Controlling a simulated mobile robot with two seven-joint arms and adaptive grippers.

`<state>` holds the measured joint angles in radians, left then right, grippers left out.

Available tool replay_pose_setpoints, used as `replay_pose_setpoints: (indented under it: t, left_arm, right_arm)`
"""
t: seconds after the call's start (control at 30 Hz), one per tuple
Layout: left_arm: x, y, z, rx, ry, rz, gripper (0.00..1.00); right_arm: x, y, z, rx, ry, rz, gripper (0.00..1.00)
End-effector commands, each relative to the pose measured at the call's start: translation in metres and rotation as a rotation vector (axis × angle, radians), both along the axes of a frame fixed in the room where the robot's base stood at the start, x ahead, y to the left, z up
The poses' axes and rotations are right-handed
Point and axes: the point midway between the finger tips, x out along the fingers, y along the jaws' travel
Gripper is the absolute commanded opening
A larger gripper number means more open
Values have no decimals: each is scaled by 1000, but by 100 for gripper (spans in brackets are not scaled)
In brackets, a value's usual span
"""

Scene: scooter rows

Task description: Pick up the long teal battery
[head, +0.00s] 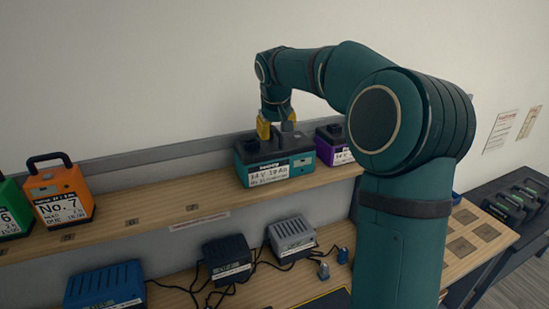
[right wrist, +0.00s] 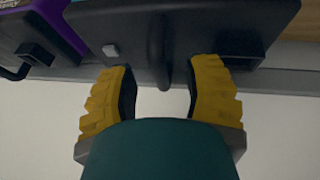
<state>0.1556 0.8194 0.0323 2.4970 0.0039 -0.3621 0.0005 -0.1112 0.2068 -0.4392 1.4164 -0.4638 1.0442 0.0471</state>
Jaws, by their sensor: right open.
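The long teal battery (head: 275,168) stands on the upper wooden shelf in the head view, with a black top and a white label on its front. My right gripper (head: 276,128) is open and points down at the battery's top. In the right wrist view, the yellow-padded fingers of my right gripper (right wrist: 160,92) stand apart on either side of a dark ridge on the battery's black top (right wrist: 185,35). I cannot tell whether they touch it. My left gripper is not in view.
A purple battery (head: 333,146) stands close to the right of the teal one. An orange battery (head: 58,192) and a green battery (head: 10,210) stand at the shelf's left. Chargers with cables, including a grey one (head: 292,240), sit on the lower bench. The wall is close behind.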

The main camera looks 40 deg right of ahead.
Motion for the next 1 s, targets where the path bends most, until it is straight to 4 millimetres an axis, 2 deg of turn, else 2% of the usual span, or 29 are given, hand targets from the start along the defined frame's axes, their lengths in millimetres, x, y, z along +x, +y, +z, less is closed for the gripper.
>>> replay_pose_setpoints:
  t: [0.13,0.37,0.4,0.53,0.57,1.0]
  left_arm:
    - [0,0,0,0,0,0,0]
    - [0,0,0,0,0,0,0]
    - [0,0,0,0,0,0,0]
    - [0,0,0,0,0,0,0]
    - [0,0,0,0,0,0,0]
    - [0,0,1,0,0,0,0]
  right_arm:
    - [4,-4,-13,1,1,-1,49]
    - [5,-5,-14,0,-1,-1,49]
    - [5,-5,-14,0,-1,-1,52]
    - [5,-5,-14,0,-1,-1,6]
    - [5,-5,-14,0,-1,0,0]
    - [6,-5,-7,-2,-9,0,0]
